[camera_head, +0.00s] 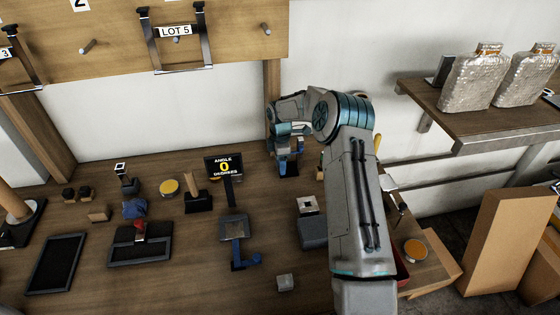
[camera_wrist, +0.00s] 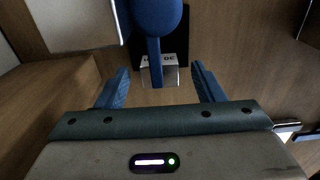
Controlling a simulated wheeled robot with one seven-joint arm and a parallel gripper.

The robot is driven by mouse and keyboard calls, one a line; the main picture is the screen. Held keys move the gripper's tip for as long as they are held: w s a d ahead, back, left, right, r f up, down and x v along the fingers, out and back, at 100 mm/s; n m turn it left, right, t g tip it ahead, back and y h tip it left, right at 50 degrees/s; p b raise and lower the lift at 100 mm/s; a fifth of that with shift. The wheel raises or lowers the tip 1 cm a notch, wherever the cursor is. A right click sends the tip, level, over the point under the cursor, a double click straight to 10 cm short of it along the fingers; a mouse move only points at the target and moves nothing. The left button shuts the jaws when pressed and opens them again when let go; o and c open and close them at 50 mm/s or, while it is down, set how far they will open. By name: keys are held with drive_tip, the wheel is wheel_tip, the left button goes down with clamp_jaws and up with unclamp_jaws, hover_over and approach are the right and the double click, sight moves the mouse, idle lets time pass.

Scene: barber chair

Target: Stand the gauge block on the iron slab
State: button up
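My gripper (camera_head: 290,155) is at the back of the bench near the wall, partly hidden by my arm in the head view. In the wrist view my gripper (camera_wrist: 162,86) has its two blue fingers wide apart with nothing clamped. A pale block with dark lettering (camera_wrist: 171,75) lies ahead between the fingertips, partly hidden by a blue round-headed part (camera_wrist: 155,15). I cannot tell whether this is the gauge block. In the head view a dark grey block (camera_head: 314,234), possibly the iron slab, has a silvery piece (camera_head: 308,205) at its back edge.
A display sign (camera_head: 224,167) and a grey-and-blue stand (camera_head: 234,229) are left of the dark block. Black trays (camera_head: 54,264) and small tools fill the left. A shelf with wrapped packages (camera_head: 472,80) hangs at right. Bare bench (camera_head: 190,285) shows at front.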

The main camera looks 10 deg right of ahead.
wheel_tip(320, 180, up, 14)
drive_tip(key=b, duration=0.2)
idle(0.5)
drive_tip(key=s+a+r+m+t+h, duration=0.1)
drive_tip(key=s+r+m, duration=0.4)
drive_tip(key=s, duration=0.5)
drive_tip(key=s+a+r+m, duration=0.1)
drive_tip(key=s+r+m, duration=0.2)
drive_tip(key=s+r, duration=0.55)
drive_tip(key=s+f+m, duration=0.1)
drive_tip(key=s+m, duration=0.2)
drive_tip(key=s, duration=0.4)
drive_tip(key=s+d+f+m+t, duration=0.1)
drive_tip(key=s+f+m, duration=0.1)
drive_tip(key=s, duration=0.6)
drive_tip(key=s+f+m+t+y, duration=0.1)
drive_tip(key=s+m, duration=0.4)
drive_tip(key=s, duration=0.2)
drive_tip(key=shift+s+d+f, duration=0.25)
drive_tip(key=shift+s+d, duration=0.1)
drive_tip(key=shift+s, duration=0.05)
